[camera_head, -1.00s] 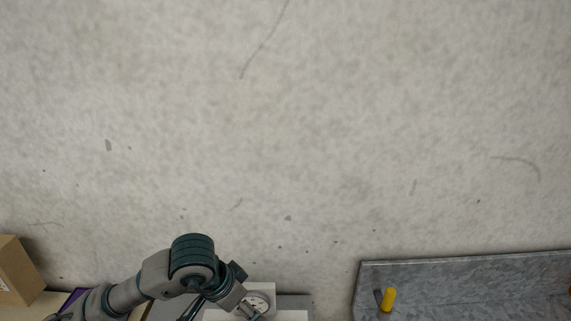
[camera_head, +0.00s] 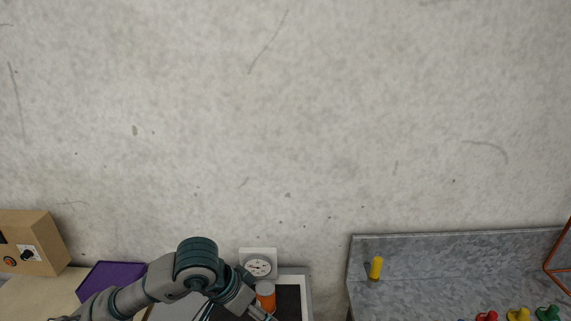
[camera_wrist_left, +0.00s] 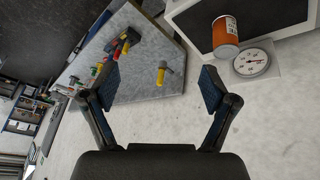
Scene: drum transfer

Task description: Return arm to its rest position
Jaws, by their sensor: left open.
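My left arm comes in from the lower left in the head view and bends over the area in front of the scale. My left gripper (camera_wrist_left: 160,88) shows in the left wrist view with its two fingers spread wide and nothing between them. An orange drum (camera_wrist_left: 225,36) with a pale end stands by a round dial (camera_wrist_left: 250,62) in the left wrist view, to the right of the fingers and apart from them. In the head view the orange drum (camera_head: 265,292) is just right of my left wrist, partly hidden by it. My right gripper is not in view.
A grey worktop (camera_head: 440,265) at the right bears a yellow object (camera_head: 376,267) and several red, yellow and green ones. A purple tray (camera_head: 112,278) and a brown box (camera_head: 30,243) are at the left. A bare wall (camera_head: 300,120) fills the upper view.

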